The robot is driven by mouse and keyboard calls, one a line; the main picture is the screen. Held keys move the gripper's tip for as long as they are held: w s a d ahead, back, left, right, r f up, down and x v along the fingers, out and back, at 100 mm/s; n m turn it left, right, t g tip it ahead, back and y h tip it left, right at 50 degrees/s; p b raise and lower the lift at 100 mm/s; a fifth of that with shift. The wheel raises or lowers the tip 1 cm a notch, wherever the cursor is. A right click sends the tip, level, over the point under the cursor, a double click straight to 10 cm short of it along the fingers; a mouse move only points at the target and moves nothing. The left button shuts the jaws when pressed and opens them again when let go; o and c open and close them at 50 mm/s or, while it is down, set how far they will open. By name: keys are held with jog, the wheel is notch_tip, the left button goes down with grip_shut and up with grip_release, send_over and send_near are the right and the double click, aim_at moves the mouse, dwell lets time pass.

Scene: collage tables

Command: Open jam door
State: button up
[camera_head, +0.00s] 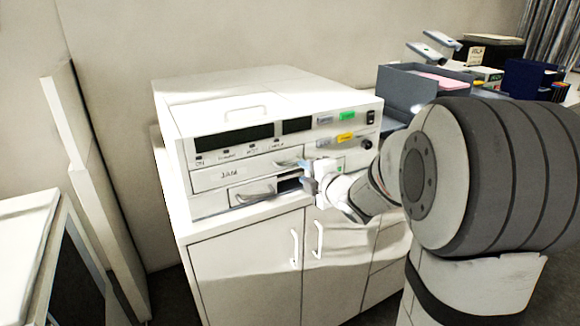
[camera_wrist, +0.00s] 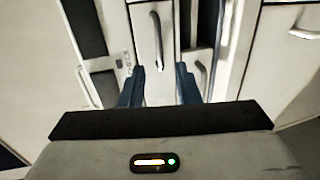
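The white panel labelled JAM (camera_head: 229,174) is on the front of a white office machine (camera_head: 240,98) in the head view. It looks flush with the front, and a grey handle (camera_head: 287,163) is near its right end. My gripper (camera_head: 312,180) is at the machine's front, just right of that handle. In the wrist view its two blue fingers (camera_wrist: 158,90) are apart, with nothing held. A pale panel with a grey handle (camera_wrist: 157,42) shows ahead, between the finger lines. I cannot tell from the wrist view which panel that is.
Below the JAM panel is a smaller panel with a handle (camera_head: 255,195) and a dark gap beside it. The machine stands on a white cabinet (camera_head: 245,270) with two upright handles. Grey trays (camera_head: 405,88) are at right. A white panel (camera_head: 95,190) leans at left.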

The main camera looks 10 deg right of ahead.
aim_at(291, 165)
jog(key=p+x, duration=0.1)
jog(key=x, duration=0.6)
jog(key=shift+w+a, duration=0.15)
jog(key=shift+w, duration=0.1)
grip_shut()
dwell(0.4)
